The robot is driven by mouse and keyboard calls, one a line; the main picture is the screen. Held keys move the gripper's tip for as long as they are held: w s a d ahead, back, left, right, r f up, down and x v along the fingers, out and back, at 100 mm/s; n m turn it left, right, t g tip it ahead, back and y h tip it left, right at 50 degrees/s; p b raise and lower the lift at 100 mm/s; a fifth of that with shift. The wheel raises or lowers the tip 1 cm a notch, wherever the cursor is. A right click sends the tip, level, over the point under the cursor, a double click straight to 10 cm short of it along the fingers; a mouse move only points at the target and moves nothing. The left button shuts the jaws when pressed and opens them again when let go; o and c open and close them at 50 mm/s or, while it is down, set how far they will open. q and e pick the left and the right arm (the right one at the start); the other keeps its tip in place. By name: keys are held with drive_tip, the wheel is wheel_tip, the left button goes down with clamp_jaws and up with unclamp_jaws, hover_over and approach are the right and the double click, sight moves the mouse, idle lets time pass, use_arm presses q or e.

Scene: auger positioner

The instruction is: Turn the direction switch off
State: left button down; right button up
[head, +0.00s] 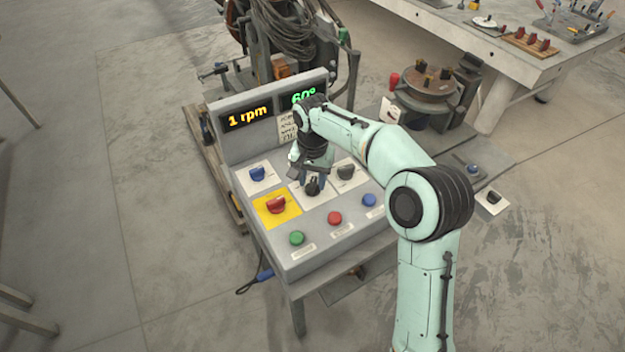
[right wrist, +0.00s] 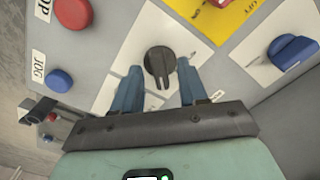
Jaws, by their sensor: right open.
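A black rotary knob on a white plate sits in the middle of the control panel (head: 262,215). In the head view this black knob (head: 313,187) is just below my right gripper (head: 312,177). In the right wrist view the knob (right wrist: 160,64) lies between the two blue fingertips of my open right gripper (right wrist: 158,72), with a visible gap on each side. Its pointer ridge points down toward the gripper in that view. I cannot read the knob's label, so I cannot tell whether it is the direction switch. My left gripper is not in view.
Near it are a blue knob (head: 258,173), a dark knob (head: 346,171) and a red knob on yellow (head: 276,204). Green (head: 297,238), red (head: 334,218) and blue (head: 370,200) buttons line the front. Displays read 1 rpm (head: 247,117) and 60° (head: 303,96).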

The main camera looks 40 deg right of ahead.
drive_tip(key=shift+f, duration=0.15)
clamp_jaws()
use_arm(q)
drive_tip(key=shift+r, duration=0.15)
use_arm(e)
drive_tip(key=n+p, duration=0.2)
drive_tip(key=n, duration=0.1)
drive_tip(key=shift+n, duration=0.4)
use_arm(q)
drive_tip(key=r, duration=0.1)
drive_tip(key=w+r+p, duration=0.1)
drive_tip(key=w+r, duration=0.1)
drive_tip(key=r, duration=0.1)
drive_tip(key=shift+p, duration=0.35)
use_arm(e)
drive_tip(key=n, duration=0.4)
drive_tip(key=shift+n, duration=0.4)
